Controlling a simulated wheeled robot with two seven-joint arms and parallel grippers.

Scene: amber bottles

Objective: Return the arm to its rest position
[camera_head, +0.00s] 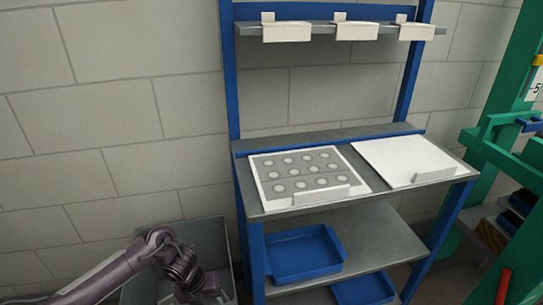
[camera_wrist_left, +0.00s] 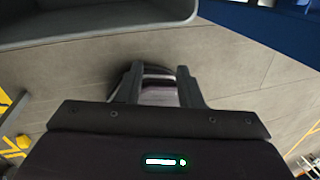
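My left arm (camera_head: 110,278) comes in from the lower left in the head view, bent, with its wrist in front of the grey bin. The fingertips are not clear there. In the left wrist view my left gripper (camera_wrist_left: 158,85) has its two dark fingers spread apart. A purplish, banded shape shows between them, seemingly part of my own body beyond the fingers; nothing looks gripped. My right arm and gripper are not in view. No amber bottle shows in either view.
A grey bin (camera_head: 208,238) stands beside a blue-framed shelf unit (camera_head: 252,210); its edge shows in the wrist view (camera_wrist_left: 90,30). The worktop holds a spotted panel (camera_head: 262,182) and a white panel (camera_head: 405,155). Blue trays (camera_head: 300,255) sit below. A green frame (camera_head: 500,120) stands right.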

